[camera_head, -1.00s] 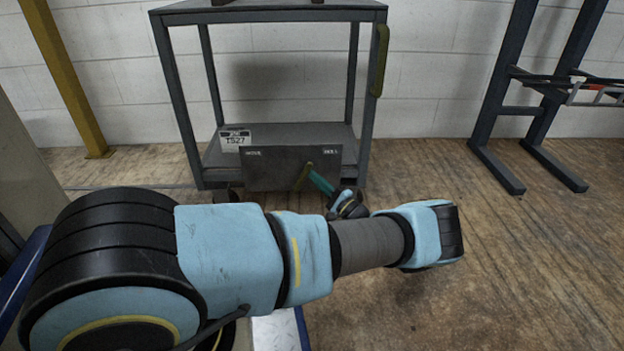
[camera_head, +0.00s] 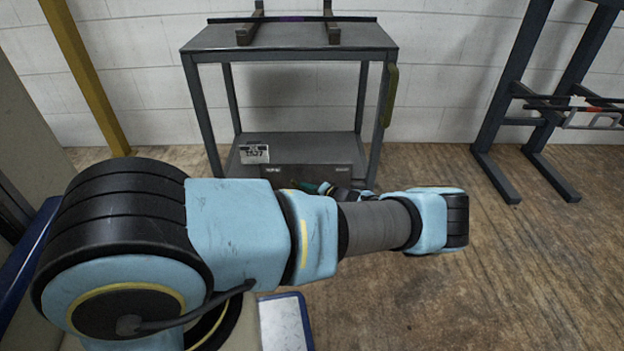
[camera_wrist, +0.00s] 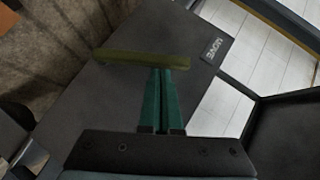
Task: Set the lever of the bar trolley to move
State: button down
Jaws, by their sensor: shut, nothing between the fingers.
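The bar trolley (camera_head: 385,55) is a grey metal frame with a top plate and a lower shelf, standing by the wall. Its dark lever panel (camera_head: 330,171) is mostly hidden behind my arm in the head view. In the wrist view the panel (camera_wrist: 110,95) carries an olive-green lever (camera_wrist: 130,57) and a MOVE label (camera_wrist: 214,49) to the lever's right. My gripper (camera_wrist: 161,72) has its teal fingers shut and empty. The fingertips are at the lever's right part; I cannot tell whether they touch it. The gripper (camera_head: 309,187) shows only partly in the head view.
A dark rack (camera_head: 510,90) stands at the right, a yellow post (camera_head: 85,75) at the left. Floor (camera_head: 430,290) at the right is clear.

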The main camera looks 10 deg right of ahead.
jog(key=shift+w+a+f+n+g+h+p, duration=0.1)
jog(key=shift+a+n+g+h+p, duration=0.1)
jog(key=shift+a+p, duration=0.2)
jog(key=shift+w+a+f+n+g+h+p, duration=0.1)
jog(key=shift+a+h+p, duration=0.15)
jog(key=shift+a, duration=0.25)
jog(key=shift+a, duration=0.15)
